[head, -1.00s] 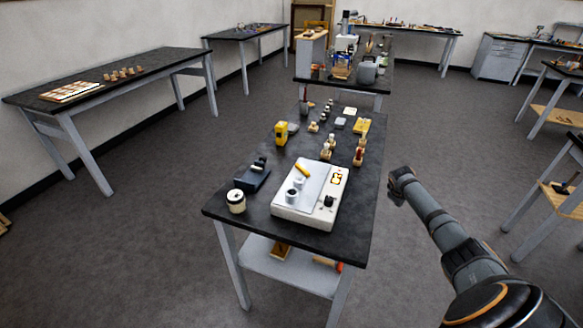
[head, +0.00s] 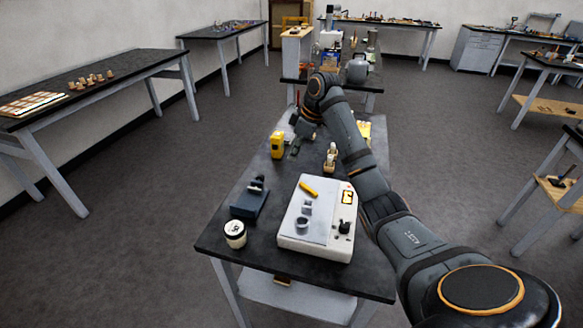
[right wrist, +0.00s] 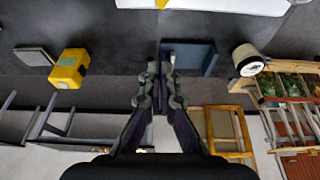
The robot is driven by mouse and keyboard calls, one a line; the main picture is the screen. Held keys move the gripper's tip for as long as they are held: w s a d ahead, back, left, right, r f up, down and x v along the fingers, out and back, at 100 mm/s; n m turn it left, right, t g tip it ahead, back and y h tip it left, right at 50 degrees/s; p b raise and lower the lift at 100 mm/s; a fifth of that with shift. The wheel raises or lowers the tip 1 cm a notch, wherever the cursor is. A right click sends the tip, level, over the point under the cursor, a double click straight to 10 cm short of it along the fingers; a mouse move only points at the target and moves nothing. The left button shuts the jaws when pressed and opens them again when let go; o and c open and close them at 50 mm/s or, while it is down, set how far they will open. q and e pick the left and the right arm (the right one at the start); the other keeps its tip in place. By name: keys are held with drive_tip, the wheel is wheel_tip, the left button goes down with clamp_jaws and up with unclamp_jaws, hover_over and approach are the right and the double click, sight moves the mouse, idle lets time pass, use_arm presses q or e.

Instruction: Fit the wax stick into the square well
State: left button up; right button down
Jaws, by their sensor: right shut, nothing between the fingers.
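An orange stick (head: 308,187), which looks like the wax stick, lies on the white plate of a boxy device (head: 286,243). Two small grey-white holders stand on that plate in front of the stick, a small block-like one (head: 307,208) and a round cup (head: 302,223). I cannot tell whether either is the square well. My right gripper (head: 296,150) hangs over the far part of the table, behind the device and apart from the stick. In the right wrist view its fingers (right wrist: 167,58) are closed together and empty. My left gripper is not in view.
A yellow tool (head: 277,145), a dark blue holder (head: 249,200) and a white-lidded jar (head: 234,234) stand on the black table. A small wooden stand (head: 330,160) is close to my right arm. My arm hides much of the table's right side.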

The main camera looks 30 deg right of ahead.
sight(308, 189)
drive_tip(key=p+x, duration=0.1)
drive_tip(key=x, duration=0.9)
drive_tip(key=s+d, duration=0.1)
drive_tip(key=s+d+p, duration=0.1)
drive_tip(key=s, duration=0.1)
drive_tip(key=shift+d+r+p, duration=0.25)
drive_tip(key=shift+p, duration=0.05)
drive_tip(key=shift+s+d, duration=0.1)
drive_tip(key=shift+d, duration=0.05)
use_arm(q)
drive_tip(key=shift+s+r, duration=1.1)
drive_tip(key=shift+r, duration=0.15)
